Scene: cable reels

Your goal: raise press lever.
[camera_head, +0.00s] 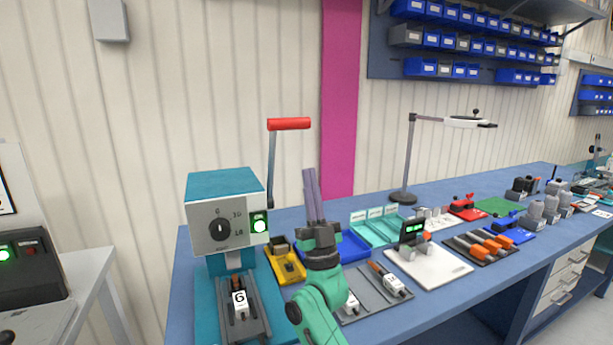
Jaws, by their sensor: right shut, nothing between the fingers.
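The press (222,215) stands at the left end of the blue bench, with a teal top, a grey face with a dial, and a lit green lamp (259,225). Its lever (271,165) rises upright from the right side and ends in a red handle (289,124). A white block marked 6 (240,304) sits in the press's lower slide. My right gripper (311,172) points up, right of the lever and below the handle's height, apart from it in the picture. Its fingers are together and empty. My left gripper is not in view.
A yellow tray (291,274) and blue tray (352,246) lie close behind my right arm. A grey tray with white blocks (371,303), a white board with a green display (445,270) and a lamp (410,160) stand to the right. The space above the bench around the handle is free.

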